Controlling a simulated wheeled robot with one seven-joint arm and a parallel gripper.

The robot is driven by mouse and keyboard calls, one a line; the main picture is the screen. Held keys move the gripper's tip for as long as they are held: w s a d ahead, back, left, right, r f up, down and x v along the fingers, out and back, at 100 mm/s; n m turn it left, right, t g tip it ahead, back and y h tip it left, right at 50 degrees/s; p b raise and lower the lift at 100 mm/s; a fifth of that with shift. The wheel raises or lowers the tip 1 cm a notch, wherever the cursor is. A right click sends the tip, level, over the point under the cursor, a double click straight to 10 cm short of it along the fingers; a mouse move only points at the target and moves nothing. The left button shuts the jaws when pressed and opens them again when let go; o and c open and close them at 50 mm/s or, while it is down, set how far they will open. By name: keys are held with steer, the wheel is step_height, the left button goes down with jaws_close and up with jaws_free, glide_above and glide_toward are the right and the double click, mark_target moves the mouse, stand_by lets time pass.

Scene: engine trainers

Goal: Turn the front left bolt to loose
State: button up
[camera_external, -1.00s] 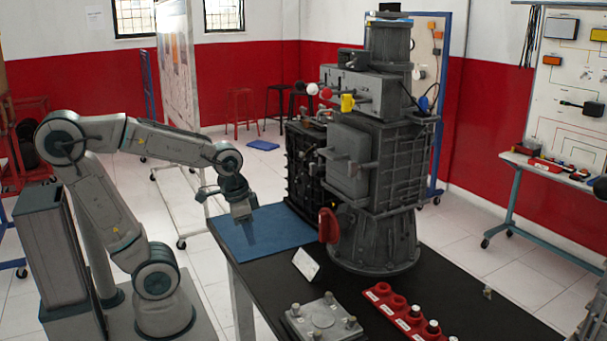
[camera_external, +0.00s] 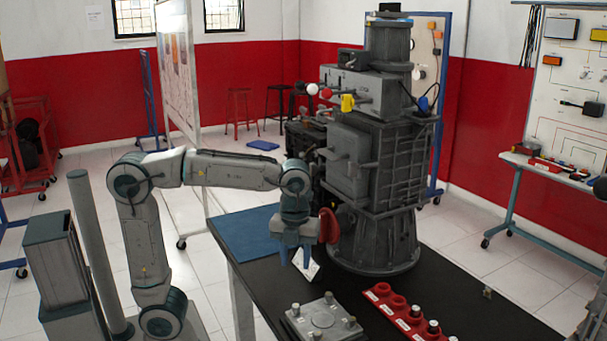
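A grey square plate (camera_external: 321,316) lies on the black table and carries a bolt near each corner. One bolt (camera_external: 295,309) is at its left corner, one (camera_external: 328,297) at the back, one (camera_external: 351,322) at the right and one (camera_external: 317,335) at the front edge of the picture. Which of these is the front left bolt, and how tight any is, I cannot tell. My gripper (camera_external: 295,262) points down above the table, behind and above the plate, clear of the bolts. Its two fingers stand apart with nothing visible between them.
A small white card (camera_external: 309,270) stands just behind my gripper. The tall grey engine (camera_external: 375,160) with a red part at its side is close on the right. A red holder (camera_external: 400,312) with several pieces lies right of the plate. A blue mat (camera_external: 245,228) is bare.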

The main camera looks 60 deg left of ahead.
mark_target(296, 306)
step_height(296, 306, down, 14)
steer(key=b, duration=0.3)
steer(key=shift+r, duration=0.15)
jaws_close()
